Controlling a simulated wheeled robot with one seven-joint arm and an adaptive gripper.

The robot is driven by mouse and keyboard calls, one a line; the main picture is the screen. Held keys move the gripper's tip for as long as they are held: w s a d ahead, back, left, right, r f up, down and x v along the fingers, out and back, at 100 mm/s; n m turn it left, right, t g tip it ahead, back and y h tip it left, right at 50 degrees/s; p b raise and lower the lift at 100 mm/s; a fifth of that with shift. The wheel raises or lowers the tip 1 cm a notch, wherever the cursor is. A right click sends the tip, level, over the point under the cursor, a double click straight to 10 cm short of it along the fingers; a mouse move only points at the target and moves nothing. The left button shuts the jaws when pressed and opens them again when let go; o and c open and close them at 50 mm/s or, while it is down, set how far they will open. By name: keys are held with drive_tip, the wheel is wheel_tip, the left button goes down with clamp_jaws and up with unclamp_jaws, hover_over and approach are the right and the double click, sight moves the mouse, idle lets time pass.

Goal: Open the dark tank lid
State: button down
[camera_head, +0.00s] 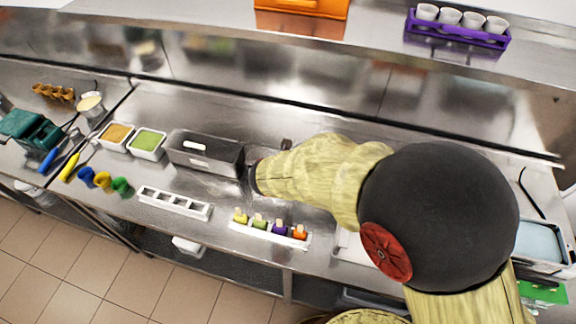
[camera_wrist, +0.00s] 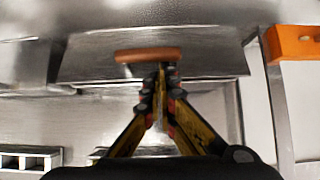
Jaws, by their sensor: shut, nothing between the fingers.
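In the wrist view a grey metal lid panel (camera_wrist: 205,55) carries a brown-orange bar handle (camera_wrist: 148,55). My gripper (camera_wrist: 160,72) is shut and empty, with its fingertips together at the handle's near edge, right of its middle. I cannot tell whether they touch it. The panel looks down, but its exact tilt is unclear. In the head view my arm covers the gripper and most of this spot. A dark grey rectangular tank (camera_head: 205,152) with a white label stands just left of my arm; I cannot tell whether the panel belongs to it.
Two tubs (camera_head: 148,143) stand left of the tank. A white slotted tray (camera_head: 174,203) and a tray of coloured popsicles (camera_head: 268,229) lie near the counter's front edge. A shelf above holds purple-racked cups (camera_head: 457,25). An orange object (camera_wrist: 294,42) is at the wrist view's right.

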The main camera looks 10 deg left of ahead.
drive_tip(key=r+p, duration=0.1)
drive_tip(key=p, duration=0.2)
drive_tip(key=w+r+g+p, duration=0.1)
drive_tip(key=p, duration=0.2)
drive_tip(key=r+p, duration=0.1)
drive_tip(key=p, duration=0.2)
drive_tip(key=shift+w+d+r+g+p, duration=0.1)
drive_tip(key=shift+w+r+g+p, duration=0.2)
drive_tip(key=shift+w+g, duration=0.1)
drive_tip(key=shift+w+r+p, duration=0.55)
drive_tip(key=shift+w+p, duration=0.2)
drive_tip(key=shift+p, duration=0.5)
drive_tip(key=w+r+p, duration=0.2)
drive_tip(key=w+p, duration=0.5)
drive_tip(key=w, duration=0.3)
drive_tip(key=shift+d+r, duration=0.25)
drive_tip(key=shift+d, duration=0.2)
drive_tip(key=shift+w, duration=0.15)
